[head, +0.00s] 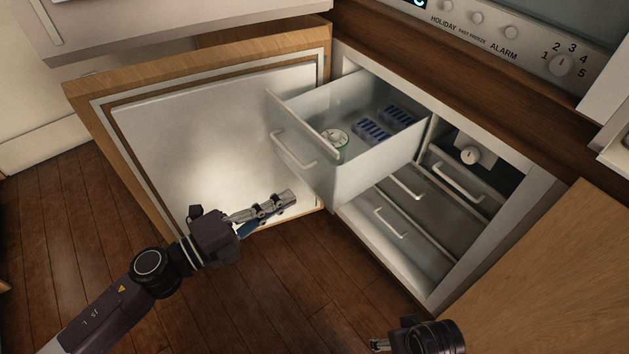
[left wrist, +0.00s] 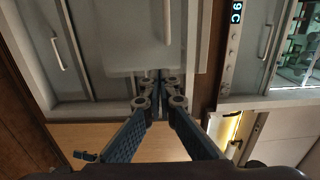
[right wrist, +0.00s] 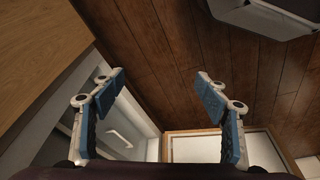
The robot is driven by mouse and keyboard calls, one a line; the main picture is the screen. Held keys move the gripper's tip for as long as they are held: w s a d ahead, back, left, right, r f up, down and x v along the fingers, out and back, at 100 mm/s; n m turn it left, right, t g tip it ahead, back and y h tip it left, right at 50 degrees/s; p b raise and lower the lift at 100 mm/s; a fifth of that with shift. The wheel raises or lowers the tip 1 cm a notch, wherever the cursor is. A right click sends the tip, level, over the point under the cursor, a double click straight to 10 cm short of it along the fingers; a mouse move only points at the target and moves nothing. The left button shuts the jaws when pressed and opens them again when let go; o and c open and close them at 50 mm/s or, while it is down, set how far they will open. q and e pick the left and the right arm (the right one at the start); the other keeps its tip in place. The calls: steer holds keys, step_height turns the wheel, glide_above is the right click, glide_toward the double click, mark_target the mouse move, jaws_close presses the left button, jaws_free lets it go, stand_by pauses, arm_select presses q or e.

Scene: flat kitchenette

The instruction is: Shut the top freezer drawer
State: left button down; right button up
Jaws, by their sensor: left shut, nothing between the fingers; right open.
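The top freezer drawer (head: 300,125) is pulled well out of the freezer, with its pale front and handle (head: 294,153) facing left. Inside it are a small round tub (head: 335,140) and two blue-patterned items (head: 385,123). My left gripper (head: 291,197) is shut and empty, below and in front of the drawer front, before the open door. In the left wrist view its fingertips (left wrist: 158,78) are together in front of a pale panel; contact cannot be told. My right gripper is mostly cut off at the bottom of the head view; in the right wrist view (right wrist: 160,77) it is open and empty.
The freezer door (head: 190,130) stands open on the left. Lower drawers (head: 400,205) sit inside the freezer compartment. A control panel (head: 500,30) with knobs is above. Another wooden panel (head: 560,270) is at the right. The wooden floor (head: 300,300) in front is clear.

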mark_target(326, 176)
arm_select(q)
steer(key=x, duration=0.8)
arm_select(e)
steer(key=shift+s+f, duration=0.2)
steer(key=shift+f, duration=1.05)
